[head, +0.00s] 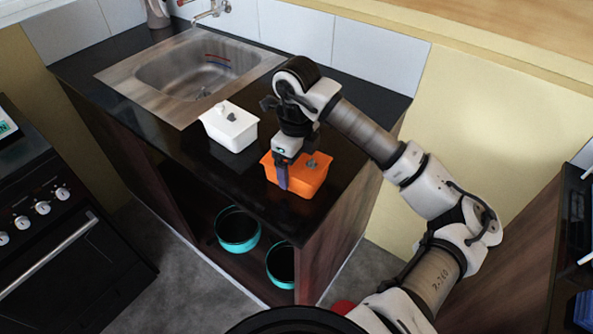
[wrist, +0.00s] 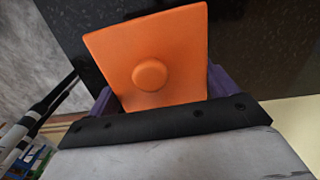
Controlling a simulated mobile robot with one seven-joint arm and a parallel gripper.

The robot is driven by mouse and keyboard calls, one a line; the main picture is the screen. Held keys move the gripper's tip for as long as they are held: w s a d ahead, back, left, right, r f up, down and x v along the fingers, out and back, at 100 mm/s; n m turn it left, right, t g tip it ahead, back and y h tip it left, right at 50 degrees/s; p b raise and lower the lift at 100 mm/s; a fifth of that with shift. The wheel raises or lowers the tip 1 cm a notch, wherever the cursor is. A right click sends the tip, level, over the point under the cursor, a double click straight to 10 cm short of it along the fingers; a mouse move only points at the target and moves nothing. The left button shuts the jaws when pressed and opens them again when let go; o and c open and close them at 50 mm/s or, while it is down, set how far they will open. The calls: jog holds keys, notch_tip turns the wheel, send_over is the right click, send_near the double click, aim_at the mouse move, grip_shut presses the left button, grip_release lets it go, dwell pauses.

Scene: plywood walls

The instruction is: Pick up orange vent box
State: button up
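The orange vent box (head: 308,181) sits on the black counter near its front edge, with a small grey fitting on top in the head view. In the wrist view the orange vent box (wrist: 178,51) fills the space between the purple fingers, with a round orange knob on the face towards me. My gripper (head: 283,176) points down at the box; one purple finger shows in front of its near left side, the other is hidden. In the wrist view my gripper (wrist: 163,97) has a finger on either side of the box. Whether they press on it is unclear.
A white box (head: 230,130) stands on the counter to the left. Behind it is a metal sink (head: 180,75). Two teal-rimmed pots (head: 238,230) (head: 281,265) stand on the shelf below. A black stove (head: 60,230) is at left. A yellow wall (head: 470,110) is at right.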

jog(key=c, duration=0.5)
jog(key=shift+r, duration=0.15)
